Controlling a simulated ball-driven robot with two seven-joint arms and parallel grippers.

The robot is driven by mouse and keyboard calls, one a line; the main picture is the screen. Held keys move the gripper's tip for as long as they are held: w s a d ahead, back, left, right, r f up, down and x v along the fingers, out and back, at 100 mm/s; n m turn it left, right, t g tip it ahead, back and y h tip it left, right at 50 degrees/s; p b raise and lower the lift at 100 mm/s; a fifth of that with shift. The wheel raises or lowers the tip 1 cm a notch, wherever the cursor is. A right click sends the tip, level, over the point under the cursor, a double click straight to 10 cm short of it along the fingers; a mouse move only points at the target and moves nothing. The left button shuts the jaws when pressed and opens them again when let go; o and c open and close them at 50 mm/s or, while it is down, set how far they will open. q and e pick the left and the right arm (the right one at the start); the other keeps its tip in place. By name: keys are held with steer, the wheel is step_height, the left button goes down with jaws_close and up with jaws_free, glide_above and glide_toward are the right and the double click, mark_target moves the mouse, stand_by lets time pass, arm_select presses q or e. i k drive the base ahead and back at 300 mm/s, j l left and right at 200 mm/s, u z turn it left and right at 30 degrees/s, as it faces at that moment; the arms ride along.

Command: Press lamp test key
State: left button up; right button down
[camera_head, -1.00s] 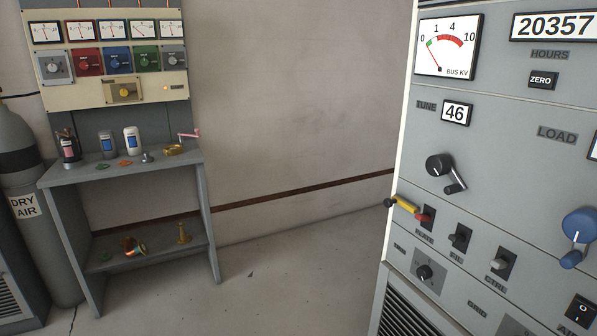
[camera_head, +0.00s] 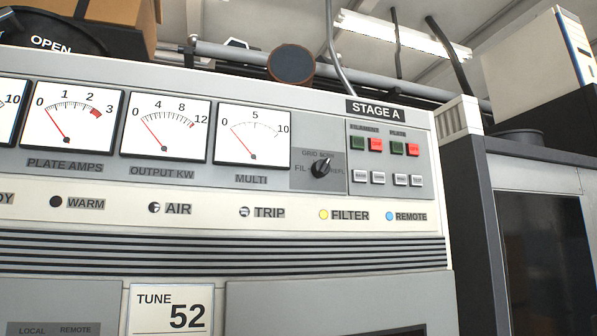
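The STAGE A panel (camera_head: 385,222) fills the middle of the view. At its upper right, a row of several small white keys (camera_head: 400,180) sits below the green and red buttons marked FILAMENT and PLATE. The key lettering is too small to read, so I cannot tell which is the lamp test key. The yellow FILTER lamp (camera_head: 323,214) and the blue REMOTE lamp (camera_head: 389,216) look lit. The WARM lamp (camera_head: 56,202) is dark. Neither of my grippers is in view.
A black selector knob (camera_head: 321,168) is left of the buttons, beside the MULTI meter (camera_head: 254,135). A dark cabinet (camera_head: 540,230) stands to the right. Pipes, a cardboard box (camera_head: 118,22) and a ceiling light (camera_head: 400,33) are above. Nothing stands before the keys.

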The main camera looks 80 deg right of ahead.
mark_target(416, 180)
steer(key=z, duration=3.1)
